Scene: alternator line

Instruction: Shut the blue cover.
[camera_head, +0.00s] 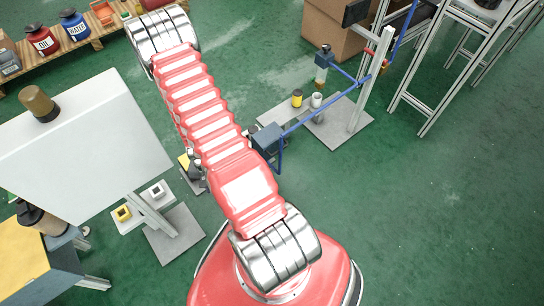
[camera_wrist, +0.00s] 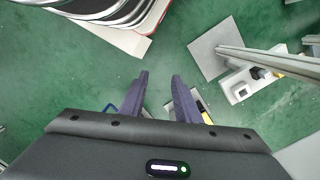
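No part in view is clearly a blue cover. A dark blue-grey box (camera_head: 267,139) on a blue pipe frame sits right beside my arm in the head view; I cannot tell whether it has a cover. In the wrist view my gripper (camera_wrist: 160,76) points down over green floor. Its two dark purple fingers stand apart with nothing between their tips. A small blue edge (camera_wrist: 109,108) shows left of the fingers, partly hidden by the gripper body. My gripper is not clearly visible in the head view.
A white panel (camera_head: 90,150) with a brown knob stands left of my arm. A stand with white blocks (camera_head: 157,190) is below it. A post on a grey plate (camera_head: 338,125) stands to the right. Cans (camera_head: 42,40) line a shelf at upper left.

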